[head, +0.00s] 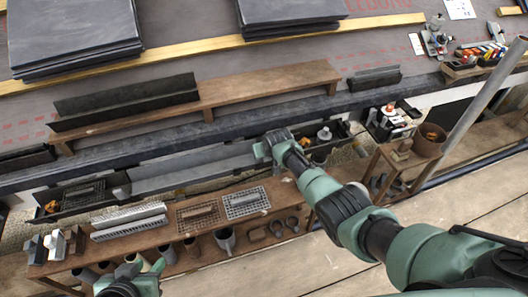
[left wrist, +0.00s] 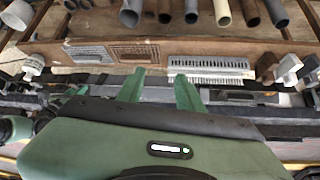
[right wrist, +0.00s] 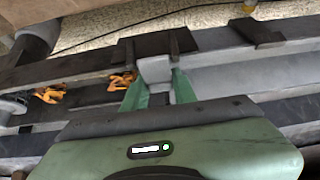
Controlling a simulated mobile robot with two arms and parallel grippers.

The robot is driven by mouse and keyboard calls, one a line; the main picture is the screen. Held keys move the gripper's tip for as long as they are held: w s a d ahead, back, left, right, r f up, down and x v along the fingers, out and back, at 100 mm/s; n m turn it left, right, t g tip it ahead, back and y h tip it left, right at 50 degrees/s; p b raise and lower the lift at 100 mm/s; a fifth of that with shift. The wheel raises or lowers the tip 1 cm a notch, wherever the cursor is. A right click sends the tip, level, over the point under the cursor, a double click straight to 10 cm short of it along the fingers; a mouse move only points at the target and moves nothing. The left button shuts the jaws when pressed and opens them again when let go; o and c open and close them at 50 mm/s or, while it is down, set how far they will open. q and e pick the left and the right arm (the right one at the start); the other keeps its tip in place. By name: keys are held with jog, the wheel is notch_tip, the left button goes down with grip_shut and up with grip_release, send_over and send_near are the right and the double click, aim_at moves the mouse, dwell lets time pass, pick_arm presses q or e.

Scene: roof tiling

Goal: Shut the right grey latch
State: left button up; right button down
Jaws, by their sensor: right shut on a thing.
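My right gripper (head: 268,150) reaches down to the gutter from the right. In the right wrist view, its green fingers (right wrist: 158,92) are closed on the sides of a pale grey block (right wrist: 155,69), which looks like the right grey latch. The block sits at a dark bracket (right wrist: 152,45) on the grey gutter (right wrist: 210,62). My arm and hand hide the latch in the head view, and I cannot tell how far it is turned. My left gripper (head: 145,266) is near the bottom edge, its fingers apart and empty; they also show in the left wrist view (left wrist: 158,90).
A brown shelf (head: 165,232) with grates, a ribbed grey piece and pipes stands in front of the gutter. Orange clips (right wrist: 122,80) lie beside the right gripper. Dark slate stacks (head: 75,35) lie on the roof, and a brown bucket (head: 428,140) stands at the right.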

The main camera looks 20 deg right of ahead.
aim_at(267, 158)
jog(key=c, duration=1.1)
grip_release()
jog(key=p+v, duration=0.2)
jog(key=shift+s+r, duration=0.15)
jog(key=shift+r, duration=0.2)
pick_arm(q)
jog(key=s+a+f+g+y+p, duration=0.1)
jog(key=s+a+g+p, duration=0.15)
jog(key=s+g, duration=0.4)
pick_arm(e)
jog(key=shift+b+v, duration=0.35)
jog(key=shift+v, duration=0.45)
jog(key=shift+p+v, duration=0.55)
jog(key=shift+v, duration=0.2)
jog(key=shift+s+r, duration=0.4)
jog(key=shift+r, duration=0.15)
pick_arm(q)
notch_tip(267, 158, down, 7)
jog(key=t, duration=0.1)
jog(key=shift+d+t+p, duration=0.2)
jog(key=shift+t+p, duration=0.15)
pick_arm(e)
jog(key=shift+s+r, duration=0.2)
pick_arm(q)
jog(key=shift+r, duration=0.1)
